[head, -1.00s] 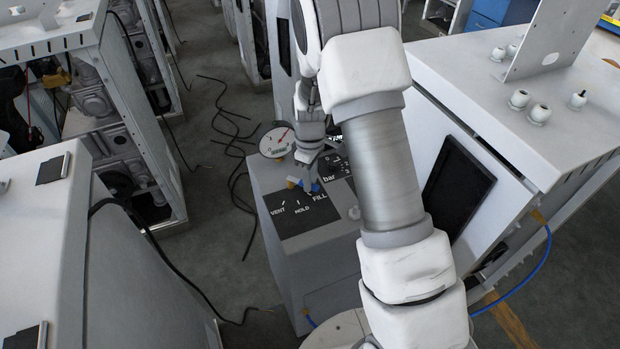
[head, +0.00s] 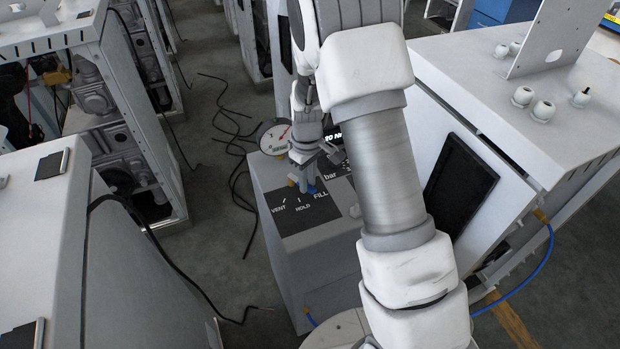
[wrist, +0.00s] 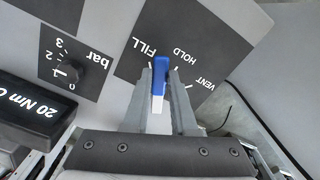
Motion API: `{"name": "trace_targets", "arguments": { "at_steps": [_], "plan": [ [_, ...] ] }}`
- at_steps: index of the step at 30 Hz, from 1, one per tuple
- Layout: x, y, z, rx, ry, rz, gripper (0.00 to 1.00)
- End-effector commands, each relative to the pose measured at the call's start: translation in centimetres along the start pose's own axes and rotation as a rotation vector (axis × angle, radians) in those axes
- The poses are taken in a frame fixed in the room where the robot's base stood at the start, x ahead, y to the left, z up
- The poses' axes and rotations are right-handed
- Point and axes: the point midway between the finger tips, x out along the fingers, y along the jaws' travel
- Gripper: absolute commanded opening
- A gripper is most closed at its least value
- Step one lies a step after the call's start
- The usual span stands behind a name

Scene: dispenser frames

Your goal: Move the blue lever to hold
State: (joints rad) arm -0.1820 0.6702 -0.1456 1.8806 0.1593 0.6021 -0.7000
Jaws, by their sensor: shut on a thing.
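The blue lever (wrist: 159,75) sits between the two fingers of my gripper (wrist: 160,88) in the wrist view, which are shut on it. The lever is on a dark panel (wrist: 205,32) marked FILL, HOLD and VENT. Its blue end lies close to the FILL label, on the FILL side of the HOLD mark.
A round gauge (head: 276,139) stands behind the panel on the grey box (head: 290,262). A small black knob (wrist: 70,70) with a bar scale is beside the panel. A white cabinet (head: 570,150) is at right. Black cables (head: 238,150) lie on the floor at left.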

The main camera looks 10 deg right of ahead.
Motion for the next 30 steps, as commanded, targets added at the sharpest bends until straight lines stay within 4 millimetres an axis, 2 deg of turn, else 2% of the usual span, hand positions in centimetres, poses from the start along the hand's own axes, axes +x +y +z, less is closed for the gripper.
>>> {"name": "trace_targets", "arguments": {
  "at_steps": [15,30],
  "plan": [
    [-0.1,-2.1,-0.5,0.353,0.003,0.001,0.0],
    [-0.1,-2.5,-0.7,0.437,0.003,0.001,0.0]
  ]
}}
